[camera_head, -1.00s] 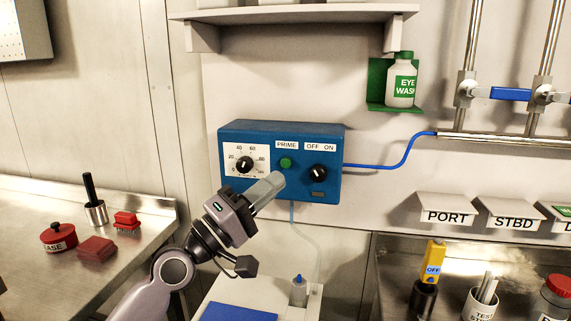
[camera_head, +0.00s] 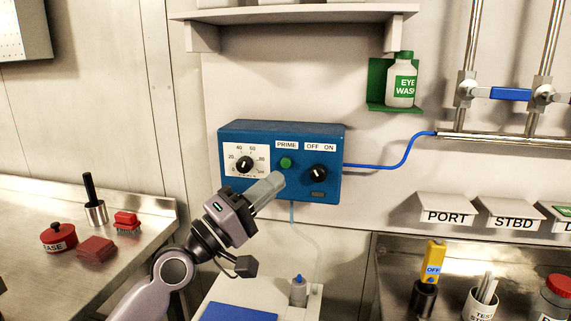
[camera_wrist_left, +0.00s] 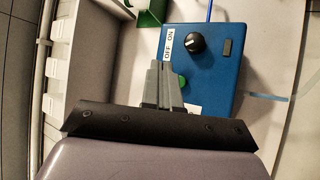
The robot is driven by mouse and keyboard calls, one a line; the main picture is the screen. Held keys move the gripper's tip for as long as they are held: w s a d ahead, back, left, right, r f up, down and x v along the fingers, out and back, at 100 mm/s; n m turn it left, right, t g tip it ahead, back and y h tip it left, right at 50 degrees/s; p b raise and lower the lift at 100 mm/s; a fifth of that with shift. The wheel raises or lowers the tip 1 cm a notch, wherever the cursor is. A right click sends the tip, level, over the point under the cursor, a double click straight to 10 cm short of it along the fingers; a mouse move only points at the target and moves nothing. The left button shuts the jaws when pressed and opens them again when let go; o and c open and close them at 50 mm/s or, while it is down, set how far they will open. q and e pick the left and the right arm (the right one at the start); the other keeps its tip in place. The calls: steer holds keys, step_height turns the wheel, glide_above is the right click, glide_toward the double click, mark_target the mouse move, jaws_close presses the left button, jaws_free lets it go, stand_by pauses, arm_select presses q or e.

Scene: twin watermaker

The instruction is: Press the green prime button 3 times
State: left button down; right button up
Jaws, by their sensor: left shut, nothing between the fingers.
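The green prime button (camera_head: 286,163) is on the front of a blue control box (camera_head: 332,183) on the wall, under the PRIME label (camera_head: 287,145). My left gripper (camera_head: 278,179) is shut and empty. Its fingertips show just below and left of the button in the head view; I cannot tell how far they stand from the panel. In the left wrist view, my closed fingers (camera_wrist_left: 162,68) point at the blue box (camera_wrist_left: 220,75) and the button is mostly hidden beside them. My right gripper is not in view.
A dial (camera_head: 245,164) sits left of the button and a black OFF/ON knob (camera_head: 318,173) right of it. A shelf (camera_head: 290,14) is above. A blue tube (camera_head: 405,155) leaves the box at right. A small bottle (camera_head: 298,291) stands below.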

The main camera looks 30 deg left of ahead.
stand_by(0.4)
arm_select(q)
steer(key=s+n+p, duration=0.1)
steer(key=n, duration=0.5)
steer(key=s+n+p, duration=0.1)
steer(key=n, duration=0.6)
steer(key=s+n+t+p, duration=0.1)
steer(key=n, duration=0.5)
steer(key=shift+s+d+r+n+y, duration=0.15)
steer(key=shift+s+d+n+y, duration=0.15)
steer(key=shift+s+d, duration=0.1)
steer(key=shift+w, duration=0.15)
steer(key=b, duration=0.2)
glide_toward(286, 163)
steer(key=w+d+r, duration=0.3)
steer(key=r, duration=0.1)
steer(key=shift+w+d, duration=0.3)
steer(key=shift+w, duration=0.1)
stand_by(0.5)
steer(key=shift+w+a, duration=0.1)
steer(key=shift+w, duration=0.2)
